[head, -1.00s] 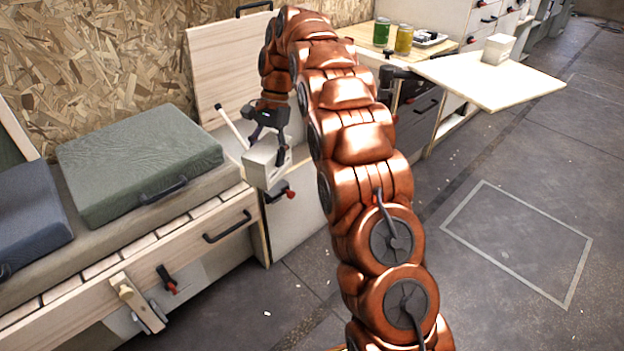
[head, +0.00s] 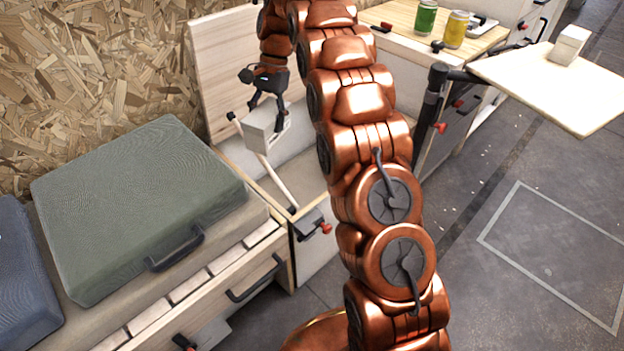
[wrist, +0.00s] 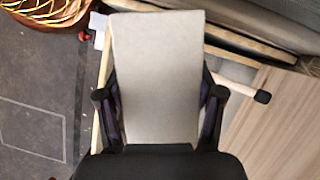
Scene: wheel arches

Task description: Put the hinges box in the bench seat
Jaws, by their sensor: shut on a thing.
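My gripper (head: 268,103) is shut on a pale grey-white box (head: 265,131), taken as the hinges box; no label is readable. In the wrist view, the box (wrist: 158,75) sits between both fingers (wrist: 160,118) and fills the middle. The bench seat's open compartment (head: 308,171) lies below, with its wooden lid (head: 222,65) raised against the wall. The box hangs over the compartment's left part, above the rim. A pale stay with a dark tip (head: 278,180) stands slanted just beside the box; whether they touch is unclear.
A green cushion (head: 140,205) and a blue one (head: 22,270) lie on the bench at left. A flap table (head: 540,85) carries another small white box (head: 569,44). Floor at right is clear.

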